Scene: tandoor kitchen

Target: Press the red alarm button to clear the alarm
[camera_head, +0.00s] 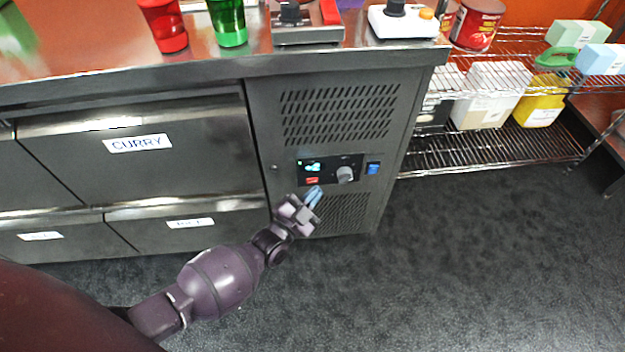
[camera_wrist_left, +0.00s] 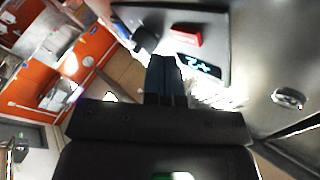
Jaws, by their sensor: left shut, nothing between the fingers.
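The red alarm button (camera_head: 312,180) is a small red bar on the dark control panel (camera_head: 345,161) on the front of the steel counter unit, below the lit green display (camera_head: 312,167). A grey knob (camera_head: 345,174) is to its right. My left gripper (camera_head: 316,192) is shut and empty, its blue fingertips just below the button in the head view. In the left wrist view the fingers (camera_wrist_left: 165,72) point toward the panel, with the red button (camera_wrist_left: 187,35) ahead and slightly right of the tips. Contact is not visible. My right gripper is not in view.
A blue switch (camera_head: 373,168) is right of the panel. A drawer labelled CURRY (camera_head: 138,143) is on the left. Red and green cups (camera_head: 228,22) stand on the counter above. A wire shelf (camera_head: 470,150) is at right; the floor before it is clear.

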